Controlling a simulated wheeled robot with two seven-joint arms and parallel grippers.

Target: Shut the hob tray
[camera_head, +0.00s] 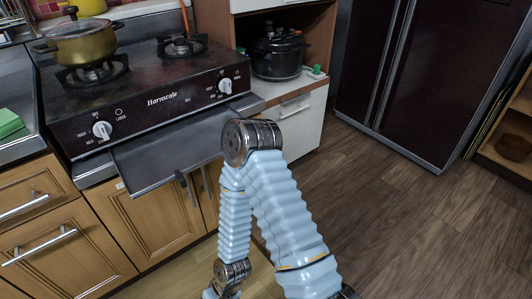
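The hob (150,85) is dark with a "Harmscale" front panel and two white knobs. The grey hob tray (165,155) sticks out from below this panel, pulled out toward me over the wooden cabinet doors. My pale blue ribbed arm (285,215) comes up from the bottom, right of centre. Its bent metal joint (250,142) overlaps the tray's right end in the picture; I cannot tell whether they touch. The thinner arm link runs back down to the bottom edge, where the picture cuts it off. Neither gripper shows.
A gold pot (82,48) with a glass lid stands on the left burner. A black pot (278,55) sits in an alcove at right. Wooden drawers (35,190) are at left. A dark fridge (430,70) stands at the back right. The wooden floor (400,220) at right is clear.

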